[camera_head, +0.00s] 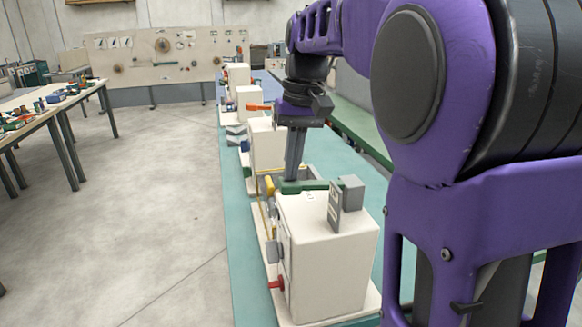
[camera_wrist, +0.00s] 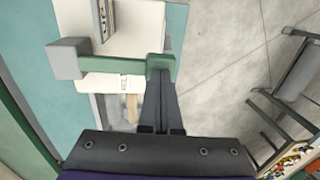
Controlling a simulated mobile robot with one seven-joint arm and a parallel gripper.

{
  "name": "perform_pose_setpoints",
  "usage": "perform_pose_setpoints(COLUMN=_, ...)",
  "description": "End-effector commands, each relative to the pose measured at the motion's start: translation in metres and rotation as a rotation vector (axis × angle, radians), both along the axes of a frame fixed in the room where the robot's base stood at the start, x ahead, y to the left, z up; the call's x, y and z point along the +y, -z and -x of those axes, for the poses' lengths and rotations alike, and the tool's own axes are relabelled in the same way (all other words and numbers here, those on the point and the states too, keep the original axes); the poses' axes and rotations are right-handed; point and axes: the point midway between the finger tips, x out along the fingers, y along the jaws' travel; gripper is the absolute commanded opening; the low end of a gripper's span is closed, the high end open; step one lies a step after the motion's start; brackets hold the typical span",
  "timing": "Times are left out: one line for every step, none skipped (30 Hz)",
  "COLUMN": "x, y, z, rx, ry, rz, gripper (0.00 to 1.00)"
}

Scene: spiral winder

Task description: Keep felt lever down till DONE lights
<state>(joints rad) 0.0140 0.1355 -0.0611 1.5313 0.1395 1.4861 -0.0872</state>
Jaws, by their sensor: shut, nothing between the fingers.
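The green felt lever (camera_head: 308,187) lies across the top of the nearest cream machine (camera_head: 325,255), running from a grey block (camera_head: 352,193). In the wrist view the lever (camera_wrist: 133,66) ends in a wider green pad (camera_wrist: 160,64). My gripper (camera_head: 292,178) points down with its fingers together and empty. Its tips (camera_wrist: 157,84) meet the pad's near edge in the wrist view; they seem to touch it, but I cannot tell how hard they press. No lit DONE lamp is visible in either view.
A grey marked plate (camera_head: 334,207) stands on the machine top near the lever. A red knob (camera_head: 276,284) and yellow parts (camera_head: 268,186) are on its left side. More cream machines (camera_head: 267,145) stand behind along the teal bench (camera_head: 240,260).

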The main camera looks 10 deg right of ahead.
Motion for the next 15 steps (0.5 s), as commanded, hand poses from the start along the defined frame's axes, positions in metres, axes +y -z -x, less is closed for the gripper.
perform_pose_setpoints(x=0.000, y=0.000, z=0.000, rx=0.000, ry=0.000, rz=0.000, gripper=0.00)
perform_pose_setpoints(x=0.000, y=0.000, z=0.000, rx=0.000, ry=0.000, rz=0.000, gripper=0.00)
perform_pose_setpoints(x=0.000, y=0.000, z=0.000, rx=0.000, ry=0.000, rz=0.000, gripper=0.00)
perform_pose_setpoints(x=0.000, y=0.000, z=0.000, rx=0.000, ry=0.000, rz=0.000, gripper=0.00)
perform_pose_setpoints(x=0.000, y=0.000, z=0.000, rx=0.000, ry=0.000, rz=0.000, gripper=0.00)
perform_pose_setpoints(x=0.000, y=0.000, z=0.000, rx=0.000, ry=0.000, rz=0.002, gripper=0.00)
perform_pose_setpoints(x=0.001, y=0.000, z=0.000, rx=0.000, ry=-0.001, rz=0.006, gripper=0.00)
perform_pose_setpoints(x=0.001, y=0.001, z=0.000, rx=0.001, ry=-0.002, rz=0.015, gripper=0.00)
perform_pose_setpoints(x=0.003, y=0.004, z=0.000, rx=0.002, ry=-0.003, rz=0.032, gripper=0.00)
perform_pose_setpoints(x=0.004, y=0.006, z=0.000, rx=0.003, ry=-0.003, rz=0.051, gripper=0.00)
perform_pose_setpoints(x=0.006, y=0.009, z=0.001, rx=0.003, ry=-0.006, rz=0.071, gripper=0.00)
perform_pose_setpoints(x=0.007, y=0.013, z=0.000, rx=0.003, ry=-0.006, rz=0.102, gripper=0.00)
perform_pose_setpoints(x=0.009, y=0.016, z=0.000, rx=0.003, ry=-0.007, rz=0.126, gripper=0.00)
perform_pose_setpoints(x=0.009, y=0.019, z=0.001, rx=0.004, ry=-0.007, rz=0.148, gripper=0.00)
perform_pose_setpoints(x=0.010, y=0.023, z=0.000, rx=0.003, ry=-0.005, rz=0.175, gripper=0.00)
